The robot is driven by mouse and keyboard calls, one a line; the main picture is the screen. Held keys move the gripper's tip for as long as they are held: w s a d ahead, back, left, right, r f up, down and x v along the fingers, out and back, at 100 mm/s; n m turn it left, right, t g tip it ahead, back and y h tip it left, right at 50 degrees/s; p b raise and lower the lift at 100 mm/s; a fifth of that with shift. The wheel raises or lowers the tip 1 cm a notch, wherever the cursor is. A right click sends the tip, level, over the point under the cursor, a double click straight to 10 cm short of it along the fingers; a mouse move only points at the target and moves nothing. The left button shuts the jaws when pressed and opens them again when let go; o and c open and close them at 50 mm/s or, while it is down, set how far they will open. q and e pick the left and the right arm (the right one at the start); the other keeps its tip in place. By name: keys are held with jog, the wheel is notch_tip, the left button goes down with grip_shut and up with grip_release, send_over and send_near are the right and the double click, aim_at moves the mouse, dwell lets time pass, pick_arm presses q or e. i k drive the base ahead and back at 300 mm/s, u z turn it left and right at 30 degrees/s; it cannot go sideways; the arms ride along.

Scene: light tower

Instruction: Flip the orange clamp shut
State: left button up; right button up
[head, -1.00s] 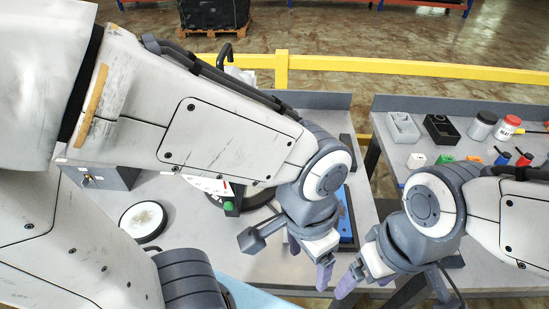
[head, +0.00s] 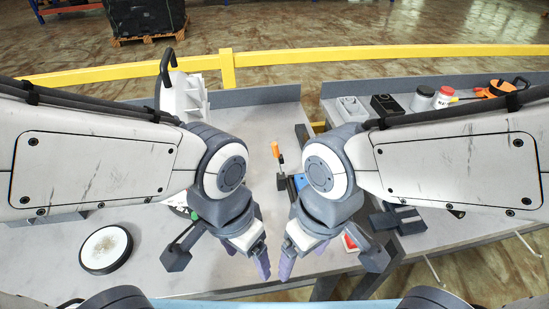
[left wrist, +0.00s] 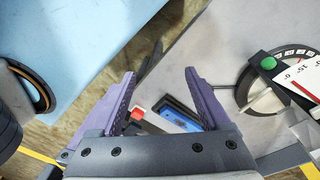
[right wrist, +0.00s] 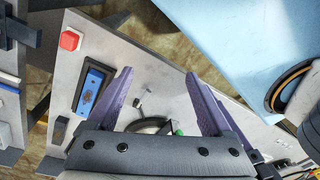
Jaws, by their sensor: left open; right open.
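An upright orange handle (head: 276,151), which looks like the clamp's lever, stands on the left bench behind my grippers in the head view. Its dark base (head: 282,181) is partly hidden by my arms. A blue plate (head: 300,181) lies just right of it; it also shows in the left wrist view (left wrist: 180,122) and right wrist view (right wrist: 92,88). My left gripper (head: 258,246) is open and empty, in front of the handle and apart from it. My right gripper (head: 302,258) is open and empty close beside the left one. I cannot make out the clamp in either wrist view.
A red block (head: 350,243) sits near the bench's front right. A round white-topped disc (head: 106,249) lies at left. A dial with a green knob (left wrist: 268,63) is nearby. Jars (head: 423,99) and an orange-and-black item (head: 500,89) are on the right bench.

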aim_at(279, 158)
jog(key=z, duration=0.05)
jog(key=k, duration=0.6)
jog(key=u, duration=0.75)
jog(key=i, duration=1)
jog(key=z, duration=0.45)
